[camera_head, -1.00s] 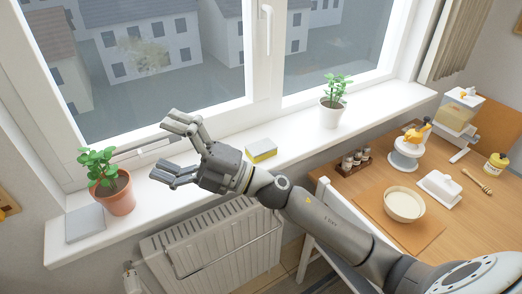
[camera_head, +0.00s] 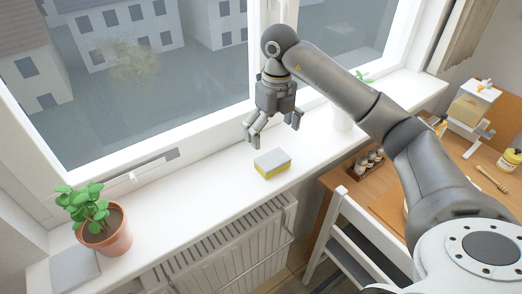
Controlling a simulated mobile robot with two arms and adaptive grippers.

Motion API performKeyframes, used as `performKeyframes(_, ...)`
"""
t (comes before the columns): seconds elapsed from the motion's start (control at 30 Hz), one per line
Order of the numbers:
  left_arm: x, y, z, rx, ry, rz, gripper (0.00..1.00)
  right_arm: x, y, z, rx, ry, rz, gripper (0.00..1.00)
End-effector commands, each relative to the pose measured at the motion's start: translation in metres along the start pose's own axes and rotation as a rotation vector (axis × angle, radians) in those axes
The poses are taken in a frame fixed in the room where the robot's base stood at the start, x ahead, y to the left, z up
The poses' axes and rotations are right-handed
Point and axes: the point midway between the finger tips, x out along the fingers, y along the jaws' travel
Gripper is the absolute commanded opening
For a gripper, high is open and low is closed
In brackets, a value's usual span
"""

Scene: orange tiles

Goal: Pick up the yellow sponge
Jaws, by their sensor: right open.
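The yellow sponge (camera_head: 271,164) lies on the white windowsill, with a grey top layer and a yellow lower layer. My right gripper (camera_head: 273,137) points down above and just behind the sponge, apart from it. Its fingers are spread open with nothing between them. My left gripper is not in view.
A potted plant (camera_head: 103,229) and a grey flat square (camera_head: 62,270) sit at the sill's left end. A white pot (camera_head: 342,119) stands right of the gripper, partly behind my arm. A radiator (camera_head: 225,255) is below; a wooden table (camera_head: 335,181) with a bottle rack is at right.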

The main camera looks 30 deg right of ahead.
Motion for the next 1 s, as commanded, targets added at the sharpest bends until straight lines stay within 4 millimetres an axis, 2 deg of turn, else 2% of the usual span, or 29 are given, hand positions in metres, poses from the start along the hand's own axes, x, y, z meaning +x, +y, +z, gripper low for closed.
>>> performKeyframes(0.07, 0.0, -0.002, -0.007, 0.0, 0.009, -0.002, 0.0, -0.001, -0.008, -0.003, 0.014, 0.014, -0.025, 1.0)
performKeyframes(0.17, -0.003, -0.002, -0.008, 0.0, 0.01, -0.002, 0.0, 0.011, -0.01, -0.004, 0.019, 0.021, -0.032, 1.0)
performKeyframes(0.4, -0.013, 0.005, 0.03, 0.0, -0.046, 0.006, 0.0, 0.045, -0.009, -0.004, 0.016, 0.017, -0.028, 1.0)
performKeyframes(0.53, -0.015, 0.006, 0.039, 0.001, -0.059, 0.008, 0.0, 0.053, -0.009, -0.004, 0.015, 0.016, -0.028, 1.0)
performKeyframes(0.67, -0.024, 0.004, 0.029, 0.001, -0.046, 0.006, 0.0, 0.065, -0.008, -0.005, 0.015, 0.019, -0.027, 1.0)
performKeyframes(0.83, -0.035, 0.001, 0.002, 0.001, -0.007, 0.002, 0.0, 0.09, -0.006, -0.006, 0.015, 0.019, -0.026, 1.0)
performKeyframes(1.0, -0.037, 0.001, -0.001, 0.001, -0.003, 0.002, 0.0, 0.104, -0.007, -0.006, 0.015, 0.016, -0.027, 1.0)
